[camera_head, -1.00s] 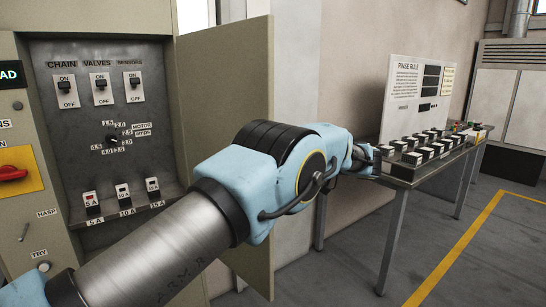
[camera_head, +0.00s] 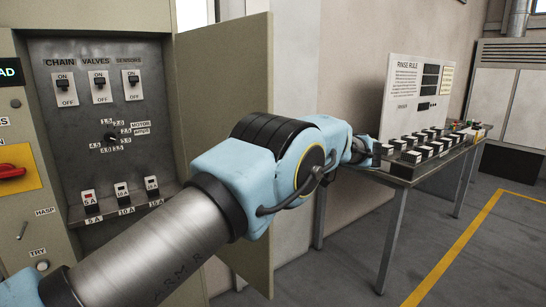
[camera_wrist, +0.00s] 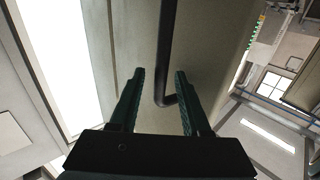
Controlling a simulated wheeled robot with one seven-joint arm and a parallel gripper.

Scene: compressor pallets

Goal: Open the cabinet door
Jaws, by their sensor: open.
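The cabinet door (camera_head: 222,85) stands swung wide open in the head view, to the right of the cabinet (camera_head: 100,185). My arm crosses in front of the door's lower part and hides some of it. In the wrist view, a dark bar handle (camera_wrist: 168,50) runs down a beige panel (camera_wrist: 205,45), which looks like the door's outer face. My gripper (camera_wrist: 158,73) is open, with its two dark green fingers on either side of the bar in the picture. The bar's bent lower end shows between them. I cannot tell whether either finger touches it.
Inside the cabinet are toggle switches (camera_head: 99,82), a dial (camera_head: 111,138) and a row of fuses (camera_head: 122,190). A red rotary switch (camera_head: 12,172) is at the left. A metal table (camera_head: 405,172) with several small blocks stands at the right. The floor right of it is clear.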

